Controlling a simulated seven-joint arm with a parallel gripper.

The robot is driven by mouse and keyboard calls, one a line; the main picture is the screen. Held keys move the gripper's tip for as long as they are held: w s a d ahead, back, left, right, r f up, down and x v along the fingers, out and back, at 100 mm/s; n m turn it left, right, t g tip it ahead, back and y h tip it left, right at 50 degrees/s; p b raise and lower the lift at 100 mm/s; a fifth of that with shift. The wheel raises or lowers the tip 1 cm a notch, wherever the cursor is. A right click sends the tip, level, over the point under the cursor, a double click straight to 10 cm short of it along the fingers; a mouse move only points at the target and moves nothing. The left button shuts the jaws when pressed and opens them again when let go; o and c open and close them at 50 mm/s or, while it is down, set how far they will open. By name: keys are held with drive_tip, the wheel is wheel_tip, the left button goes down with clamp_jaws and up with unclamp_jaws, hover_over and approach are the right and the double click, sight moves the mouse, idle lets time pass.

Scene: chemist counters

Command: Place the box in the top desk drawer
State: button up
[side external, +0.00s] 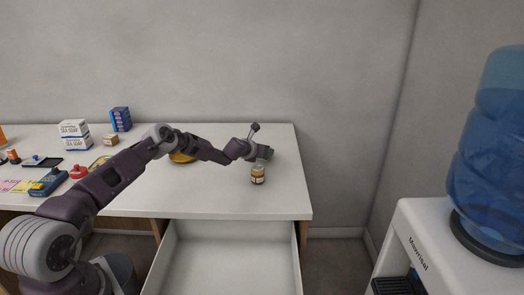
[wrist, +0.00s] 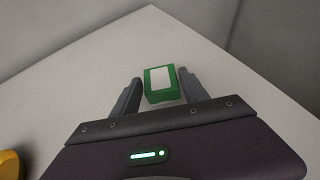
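A small green box with a white top panel (wrist: 161,79) sits on the white desk top in the wrist view. My gripper (wrist: 160,84) is open, with one finger on each side of the box; I cannot tell whether either finger touches it. In the side view my gripper (side external: 264,152) is low over the right part of the desk, and the box is hidden there. The top desk drawer (side external: 225,262) is pulled open below the desk's front edge, and its visible inside is empty.
An amber jar (side external: 257,174) stands just in front of my gripper. A yellow object (side external: 181,157) lies behind my arm. Soap boxes (side external: 75,135), a blue box (side external: 120,119) and several small items fill the left side. A water cooler (side external: 430,240) stands at right.

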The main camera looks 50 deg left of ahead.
drive_tip(key=o, duration=0.4)
